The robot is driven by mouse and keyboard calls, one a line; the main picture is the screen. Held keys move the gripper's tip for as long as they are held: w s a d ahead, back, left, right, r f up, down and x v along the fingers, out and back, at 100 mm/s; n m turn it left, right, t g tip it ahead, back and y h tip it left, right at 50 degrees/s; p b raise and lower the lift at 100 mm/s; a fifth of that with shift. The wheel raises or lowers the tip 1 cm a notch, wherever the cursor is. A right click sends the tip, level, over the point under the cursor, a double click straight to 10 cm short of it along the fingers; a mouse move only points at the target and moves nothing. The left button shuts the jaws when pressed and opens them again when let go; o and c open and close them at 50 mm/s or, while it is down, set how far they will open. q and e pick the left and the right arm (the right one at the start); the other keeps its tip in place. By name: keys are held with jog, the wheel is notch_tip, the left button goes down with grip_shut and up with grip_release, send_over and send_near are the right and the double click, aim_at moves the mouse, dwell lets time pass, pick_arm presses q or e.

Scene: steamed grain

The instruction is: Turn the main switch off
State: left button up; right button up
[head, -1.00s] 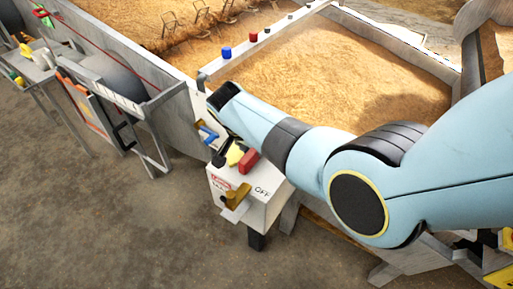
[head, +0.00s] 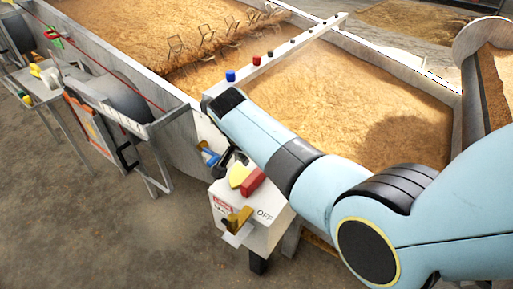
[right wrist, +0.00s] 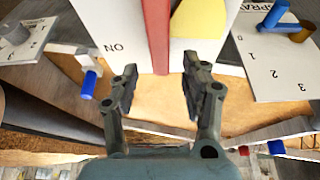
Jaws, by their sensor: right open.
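The white switch box (head: 262,235) stands at the lower middle of the head view, with a red handle (head: 253,182) and a yellow part (head: 239,175) on top. Its front shows OFF, a red label and a brass-coloured lever (head: 238,219). My right gripper (right wrist: 160,66) is open, its fingers either side of the red handle (right wrist: 157,35) in the right wrist view. The yellow part (right wrist: 200,20) shows by the right finger, the word ON by the left. I cannot tell whether the fingers reach around the handle. In the head view my wrist mostly hides the gripper. My left gripper is not in view.
A long trough of grain (head: 340,95) lies behind the box. Blue levers (head: 210,157) are beside it, and a second dial panel (right wrist: 270,55) is at right in the wrist view. A stand with tools (head: 40,85) is at far left. The floor in front is clear.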

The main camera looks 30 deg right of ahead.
notch_tip(320, 180, up, 6)
dwell(0.6)
